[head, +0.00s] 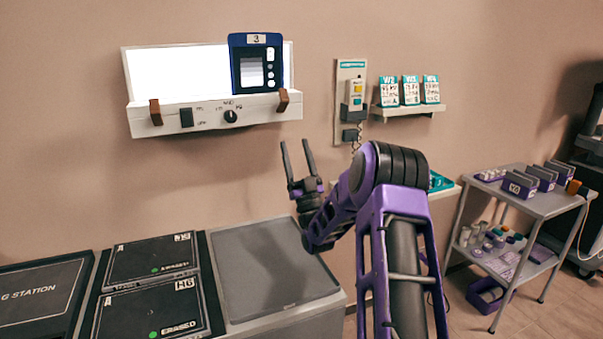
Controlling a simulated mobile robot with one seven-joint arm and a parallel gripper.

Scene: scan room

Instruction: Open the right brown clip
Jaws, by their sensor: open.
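The right brown clip (283,100) is a small brown tab on the right end of the white ledge of the wall light box (185,120). It leans slightly to the right. A second brown clip (155,112) sits on the ledge's left end and looks closer to upright. A dark blue device (236,68) marked 3 stands against the right part of the lit panel, just left of the right clip. My gripper (298,147) is open and empty, fingers pointing up. In the picture it is below and slightly right of the right clip, apart from it.
A counter with a grey tray (272,266) and black plates (150,258) is below. A wall handset (354,94) with a coiled cord and a small shelf (408,111) of cards are to the right. A grey cart (541,204) stands farther right.

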